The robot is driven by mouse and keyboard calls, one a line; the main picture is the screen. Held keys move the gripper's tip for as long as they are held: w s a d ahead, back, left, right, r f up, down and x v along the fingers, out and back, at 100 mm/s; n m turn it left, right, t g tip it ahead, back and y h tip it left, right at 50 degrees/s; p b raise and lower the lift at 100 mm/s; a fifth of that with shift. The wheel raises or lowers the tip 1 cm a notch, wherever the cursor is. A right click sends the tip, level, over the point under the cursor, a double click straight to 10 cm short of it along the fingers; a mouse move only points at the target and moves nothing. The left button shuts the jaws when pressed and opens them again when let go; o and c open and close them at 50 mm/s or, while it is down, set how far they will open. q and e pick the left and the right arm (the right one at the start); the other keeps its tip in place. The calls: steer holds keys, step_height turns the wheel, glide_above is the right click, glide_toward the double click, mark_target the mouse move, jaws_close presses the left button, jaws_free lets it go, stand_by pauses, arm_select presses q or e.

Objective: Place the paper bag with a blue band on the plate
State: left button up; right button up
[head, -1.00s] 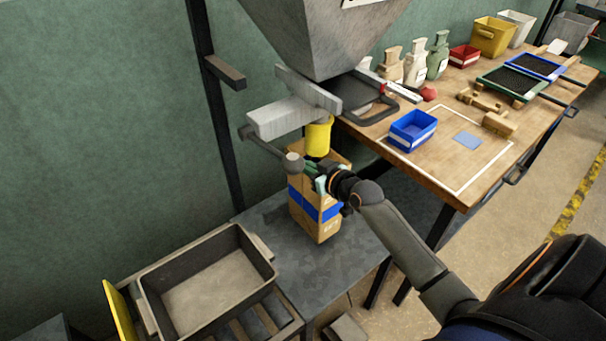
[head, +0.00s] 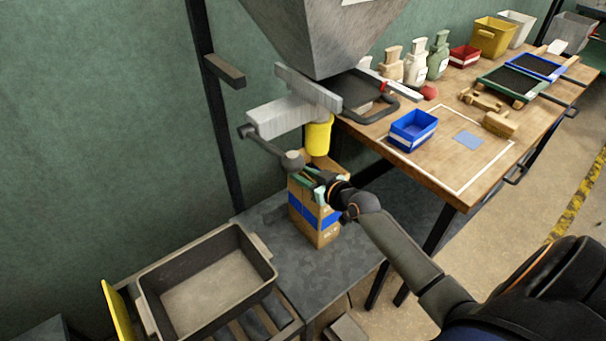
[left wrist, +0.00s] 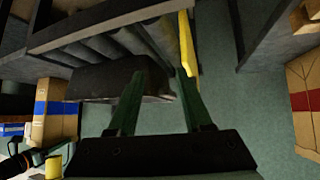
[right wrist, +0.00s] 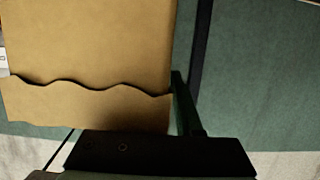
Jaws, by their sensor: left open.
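The paper bag with a blue band (head: 316,222) stands upright on a dark grey metal surface (head: 350,262), under the yellow spout (head: 318,137). My right gripper (head: 312,182) is at the bag's upper part, its fingers spread. In the right wrist view the brown paper (right wrist: 90,50) hides one finger, and the other shows beside the paper's right edge. I cannot tell whether they touch it. The bag also shows in the left wrist view (left wrist: 56,108). My left gripper (left wrist: 155,85) is open, low down, with no visible hold on anything. I cannot tell whether the grey surface is the plate.
A grey tray (head: 205,275) sits left of the bag on a roller frame. A lever with a round knob (head: 292,160) hangs close to my right gripper. The wooden table (head: 440,175) holds a blue bin (head: 412,130). A red-banded bag (left wrist: 305,95) stands at the right of the left wrist view.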

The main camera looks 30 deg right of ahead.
steer(key=shift+r, duration=0.15)
steer(key=a+p+v, duration=0.1)
steer(key=v, duration=1.1)
steer(key=s+a+f+n+g+y, duration=0.1)
steer(key=s+a+f+g, duration=0.4)
steer(key=s+a+f, duration=1)
step_height(320, 180, down, 3)
steer(key=shift+s+a+f, duration=0.25)
steer(key=shift+s+a, duration=0.15)
steer(key=shift+a, duration=0.8)
